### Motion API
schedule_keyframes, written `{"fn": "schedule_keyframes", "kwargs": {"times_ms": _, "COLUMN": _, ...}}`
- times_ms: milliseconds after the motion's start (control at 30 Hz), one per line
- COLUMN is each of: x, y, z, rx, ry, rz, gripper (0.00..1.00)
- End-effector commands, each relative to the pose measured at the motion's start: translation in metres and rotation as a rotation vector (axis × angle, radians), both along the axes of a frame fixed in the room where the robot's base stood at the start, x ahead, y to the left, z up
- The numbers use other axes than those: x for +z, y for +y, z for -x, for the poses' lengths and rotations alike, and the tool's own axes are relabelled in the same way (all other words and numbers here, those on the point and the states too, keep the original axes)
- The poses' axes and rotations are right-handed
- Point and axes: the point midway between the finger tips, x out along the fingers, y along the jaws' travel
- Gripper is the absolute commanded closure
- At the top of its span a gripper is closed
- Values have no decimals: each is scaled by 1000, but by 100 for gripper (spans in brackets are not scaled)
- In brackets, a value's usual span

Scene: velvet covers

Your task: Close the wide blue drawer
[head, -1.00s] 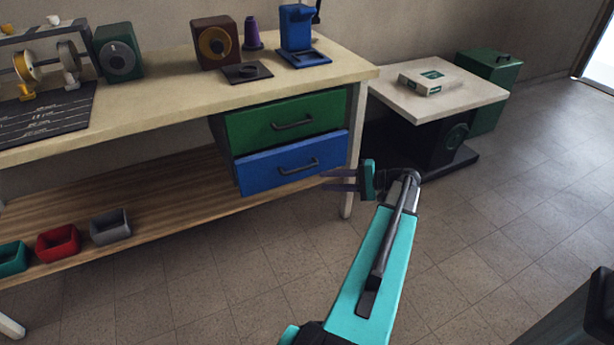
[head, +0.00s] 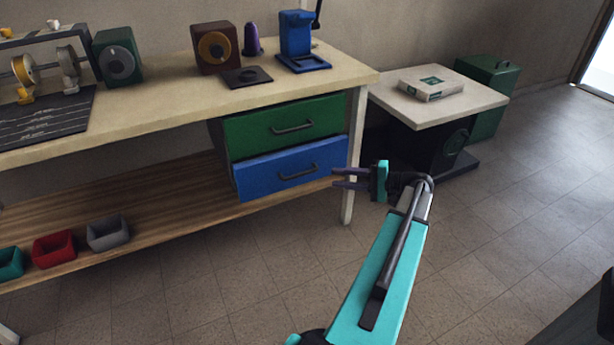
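The wide blue drawer (head: 275,172) is under the right part of the workbench, just below a green drawer (head: 270,130). Its front stands out a little from the bench, and it has a dark bar handle. My gripper (head: 336,179) is in front of the right end of the blue drawer, pointing left. Its two dark fingers are apart with nothing between them. I cannot tell whether the fingertips touch the drawer front.
The bench top (head: 160,98) holds speaker-like boxes and a blue stand (head: 297,45). Small bins, one red (head: 54,250), sit on the wooden lower shelf. A bench leg (head: 354,155) is near my gripper. A low table (head: 460,104) stands right; the front floor is clear.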

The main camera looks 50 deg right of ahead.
Motion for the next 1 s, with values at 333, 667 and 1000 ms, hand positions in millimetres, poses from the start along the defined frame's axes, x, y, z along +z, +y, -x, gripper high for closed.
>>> {"fn": "schedule_keyframes", "kwargs": {"times_ms": 333, "x": -9, "y": 20, "z": -43, "rx": 2, "ry": 0, "rz": 1, "gripper": 70}}
{"fn": "schedule_keyframes", "kwargs": {"times_ms": 667, "x": -15, "y": 39, "z": -85, "rx": 3, "ry": 0, "rz": 1, "gripper": 70}}
{"fn": "schedule_keyframes", "kwargs": {"times_ms": 1000, "x": -18, "y": 48, "z": -109, "rx": 1, "ry": 0, "rz": 1, "gripper": 70}}
